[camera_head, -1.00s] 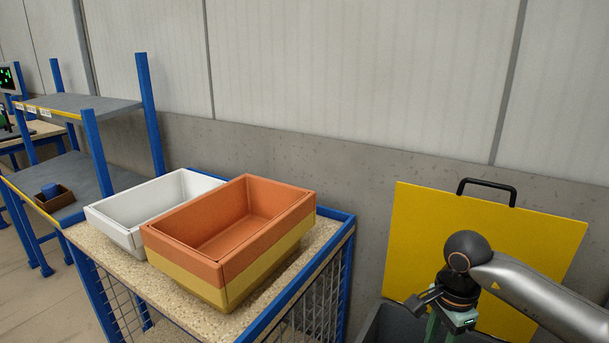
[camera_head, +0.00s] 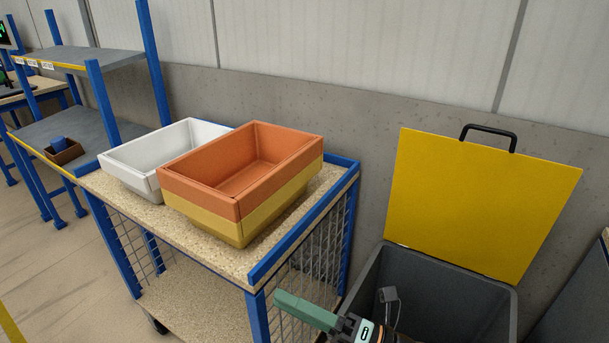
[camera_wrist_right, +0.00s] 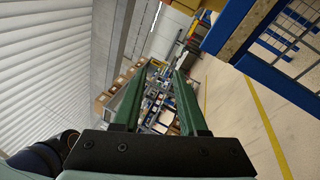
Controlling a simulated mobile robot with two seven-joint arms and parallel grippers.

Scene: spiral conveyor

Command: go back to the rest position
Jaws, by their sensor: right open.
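My right gripper (camera_head: 318,314) is at the bottom of the head view, in front of the cart and beside the grey bin. One green finger shows there; the rest is partly cut off by the frame edge. In the right wrist view, both green fingers of the right gripper (camera_wrist_right: 160,80) stand apart with nothing between them. My left gripper is not in view.
A cart (camera_head: 225,268) with blue frame and mesh sides carries a white bin (camera_head: 128,172) and an orange bin (camera_head: 200,192) stacked on a yellow one (camera_head: 235,228). A grey bin (camera_head: 480,298) with raised yellow lid (camera_head: 480,200) stands right. A blue shelf (camera_head: 95,125) is left.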

